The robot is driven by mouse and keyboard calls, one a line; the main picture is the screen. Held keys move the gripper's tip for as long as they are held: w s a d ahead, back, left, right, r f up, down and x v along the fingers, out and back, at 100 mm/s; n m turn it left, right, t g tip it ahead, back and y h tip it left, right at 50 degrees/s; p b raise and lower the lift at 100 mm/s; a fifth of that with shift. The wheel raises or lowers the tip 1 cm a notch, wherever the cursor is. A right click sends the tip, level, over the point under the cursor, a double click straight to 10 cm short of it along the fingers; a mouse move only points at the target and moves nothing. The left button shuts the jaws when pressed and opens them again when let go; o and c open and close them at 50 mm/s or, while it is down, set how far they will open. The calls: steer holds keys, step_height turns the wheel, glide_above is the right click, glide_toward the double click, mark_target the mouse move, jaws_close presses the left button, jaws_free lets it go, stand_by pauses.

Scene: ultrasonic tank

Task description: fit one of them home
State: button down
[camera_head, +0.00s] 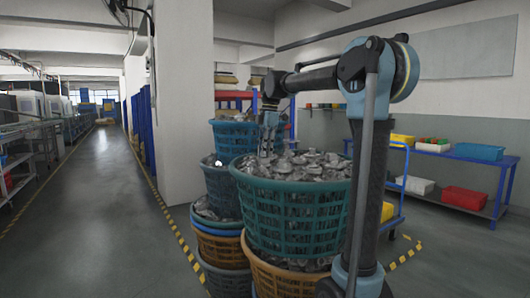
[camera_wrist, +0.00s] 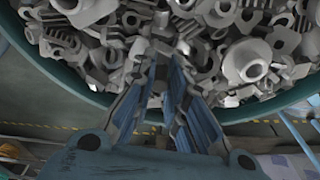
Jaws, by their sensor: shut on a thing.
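A teal plastic basket (camera_head: 295,215) is heaped with grey metal parts (camera_head: 300,167) of mixed shapes: rings, flanged pieces and ribbed blocks. The parts also fill the wrist view (camera_wrist: 240,60), inside the basket's curved rim (camera_wrist: 75,88). My gripper (camera_head: 266,152) points down over the basket's far left side. In the wrist view its blue-grey fingers (camera_wrist: 166,58) come close together at the parts' edge. They are shut on a small grey metal part, whose outline I cannot separate from the heap behind. I cannot tell which part the fit concerns, and no fitting place is clear.
A blue basket (camera_head: 235,140) tops another stack just behind; more baskets (camera_head: 222,250) stand below. A white pillar (camera_head: 180,100) is to the left. A blue shelf (camera_head: 440,158) with bins (camera_head: 465,197) stands right. The aisle (camera_head: 105,200) at left is clear.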

steer(key=shift+f, duration=0.15)
stand_by(0.8)
steer(key=c, duration=1.5)
jaws_free()
steer(key=shift+c, duration=0.2)
step_height(320, 180, up, 12)
steer(key=d, duration=0.1)
steer(key=shift+w, duration=0.3)
steer(key=shift+d+f, duration=0.1)
steer(key=shift+f, duration=0.05)
